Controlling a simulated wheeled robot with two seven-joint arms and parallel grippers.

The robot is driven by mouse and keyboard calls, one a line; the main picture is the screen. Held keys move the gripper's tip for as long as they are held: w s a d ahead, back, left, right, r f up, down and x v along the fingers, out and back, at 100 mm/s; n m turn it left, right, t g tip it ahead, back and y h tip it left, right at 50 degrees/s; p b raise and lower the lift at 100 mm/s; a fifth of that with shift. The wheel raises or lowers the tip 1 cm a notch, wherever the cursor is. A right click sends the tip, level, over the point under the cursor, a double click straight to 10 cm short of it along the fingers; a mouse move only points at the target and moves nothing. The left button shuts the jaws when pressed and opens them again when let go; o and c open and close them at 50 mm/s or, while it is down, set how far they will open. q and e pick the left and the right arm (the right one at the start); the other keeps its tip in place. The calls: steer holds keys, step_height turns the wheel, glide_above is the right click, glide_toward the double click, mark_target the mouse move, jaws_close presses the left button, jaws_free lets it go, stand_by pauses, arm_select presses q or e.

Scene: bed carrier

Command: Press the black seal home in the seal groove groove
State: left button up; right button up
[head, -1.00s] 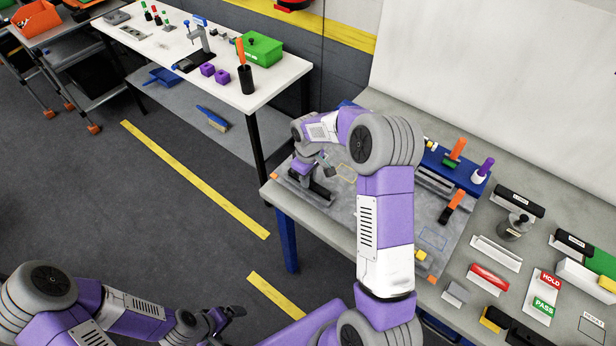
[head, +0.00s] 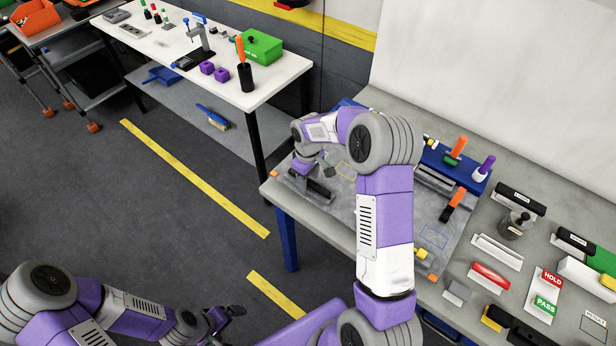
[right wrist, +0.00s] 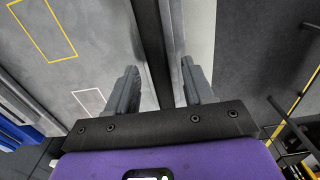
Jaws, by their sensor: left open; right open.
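My right gripper (right wrist: 158,88) is open in the right wrist view. A long black strip (right wrist: 152,45) runs between its two fingers, along a pale grey bar (right wrist: 199,35). I cannot tell whether this strip is the black seal or a dark groove, nor whether the fingers touch it. In the head view my right gripper (head: 322,172) is low over a dark, long part (head: 315,189) at the left end of the bench mat, and my arm hides much of that area. My left gripper (head: 232,314) is open and empty at lower left, away from the bench.
A blue rack (head: 440,160) with orange- and purple-handled tools stands behind the mat. A red-topped part (head: 490,276), a HOLD/PASS card (head: 546,290) and other small items lie to the right. A white side table (head: 270,88) stands at upper left, with open floor in front.

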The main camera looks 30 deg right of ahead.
mark_target(308, 180)
steer(key=shift+r, duration=0.1)
step_height(308, 180, up, 7)
steer(key=shift+r+p, duration=0.2)
steer(key=shift+p, duration=0.1)
